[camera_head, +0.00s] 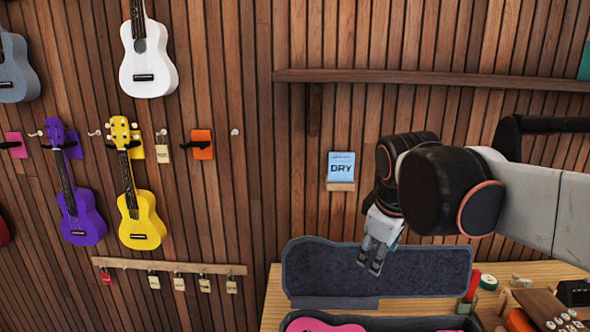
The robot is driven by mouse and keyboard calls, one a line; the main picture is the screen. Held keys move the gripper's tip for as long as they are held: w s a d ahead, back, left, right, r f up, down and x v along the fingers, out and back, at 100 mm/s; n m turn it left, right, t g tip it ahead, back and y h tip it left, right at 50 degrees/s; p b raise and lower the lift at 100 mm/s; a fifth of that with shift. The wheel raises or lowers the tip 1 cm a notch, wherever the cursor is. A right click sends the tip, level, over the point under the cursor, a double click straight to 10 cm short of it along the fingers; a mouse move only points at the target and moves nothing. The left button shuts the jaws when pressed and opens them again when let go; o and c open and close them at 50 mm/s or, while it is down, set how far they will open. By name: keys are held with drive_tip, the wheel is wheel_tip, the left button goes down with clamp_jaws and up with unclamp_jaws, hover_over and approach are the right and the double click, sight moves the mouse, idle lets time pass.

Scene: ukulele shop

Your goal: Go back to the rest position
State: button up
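My gripper (371,265) hangs at the end of my arm, pointing down in front of the raised lid of an open dark ukulele case (437,271). Its fingers look close together and small, so I cannot tell whether they are open or shut. Nothing clearly shows between them. A pink ukulele (324,326) lies in the case at the bottom edge, mostly cut off by the frame.
The case stands on a wooden bench (272,307) with a red-and-green item (468,294), tape and a dark device at right. A blue "DRY" packet (341,166) sits on a small wall ledge. A long shelf (420,77) runs above. Purple, yellow and white ukuleles (150,62) hang left.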

drive_tip(key=s+d+f+m+t+b, duration=0.1)
drive_tip(key=s+f+m, duration=0.4)
drive_tip(key=s, duration=0.3)
drive_tip(key=s+d+f+m+t+b, duration=0.1)
drive_tip(key=s+d+f+m, duration=0.1)
drive_tip(key=s+f+m, duration=0.2)
drive_tip(key=s+f, duration=0.2)
drive_tip(key=s, duration=0.2)
drive_tip(key=shift+d+f+m+y, duration=0.2)
drive_tip(key=shift+f+m+y, duration=0.1)
drive_tip(key=shift+m, duration=0.1)
